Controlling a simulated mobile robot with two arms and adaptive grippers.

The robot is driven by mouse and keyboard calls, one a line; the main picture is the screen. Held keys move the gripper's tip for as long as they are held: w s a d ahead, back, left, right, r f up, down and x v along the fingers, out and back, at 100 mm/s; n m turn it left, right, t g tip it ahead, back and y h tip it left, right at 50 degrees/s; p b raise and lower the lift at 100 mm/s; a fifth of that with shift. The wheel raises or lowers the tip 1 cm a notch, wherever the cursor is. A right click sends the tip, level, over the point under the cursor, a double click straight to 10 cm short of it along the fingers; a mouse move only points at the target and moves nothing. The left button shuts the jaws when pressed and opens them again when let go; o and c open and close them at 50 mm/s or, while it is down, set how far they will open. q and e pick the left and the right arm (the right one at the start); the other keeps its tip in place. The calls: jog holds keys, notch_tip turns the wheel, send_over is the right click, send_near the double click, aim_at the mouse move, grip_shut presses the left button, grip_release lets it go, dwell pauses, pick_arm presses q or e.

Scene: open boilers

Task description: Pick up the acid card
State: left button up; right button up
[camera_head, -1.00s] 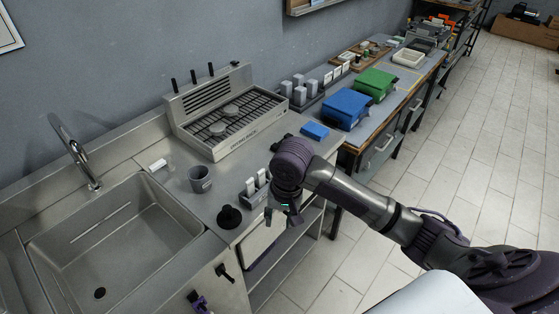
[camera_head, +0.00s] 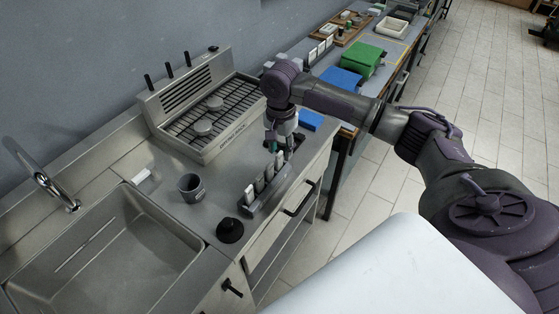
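A dark rack (camera_head: 253,211) on the steel counter holds several small upright cards (camera_head: 259,184), pale on their faces. I cannot read any label, so I cannot tell which one is the acid card. My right gripper (camera_head: 277,149) points down over the far end of the rack, close to the cards there. Its fingers are small and dark, with a green spot beside them, and I cannot tell whether they are open or shut or touch a card. My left gripper is not in view.
A grey cup (camera_head: 191,188) and a black round knob-like object (camera_head: 230,230) stand near the rack. Blue box (camera_head: 340,80) and green box (camera_head: 362,60) stand farther right.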

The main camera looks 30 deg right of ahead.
aim_at(280, 161)
jog(key=shift+w+f+p, duration=0.25)
jog(key=shift+f+p, duration=0.3)
jog(key=shift+f, duration=0.55)
notch_tip(280, 161, down, 2)
jog(key=shift+f+p, duration=0.2)
jog(key=shift+p, duration=0.15)
jog(key=shift+w+f, duration=0.1)
jog(key=shift+f, duration=0.55)
jog(key=c, duration=0.7)
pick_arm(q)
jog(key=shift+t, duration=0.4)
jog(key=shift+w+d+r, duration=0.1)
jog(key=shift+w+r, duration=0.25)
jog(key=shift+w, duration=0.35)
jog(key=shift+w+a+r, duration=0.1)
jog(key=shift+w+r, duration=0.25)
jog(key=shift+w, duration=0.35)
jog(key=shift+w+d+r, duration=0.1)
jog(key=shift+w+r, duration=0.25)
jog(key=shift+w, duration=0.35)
pick_arm(e)
grip_shut()
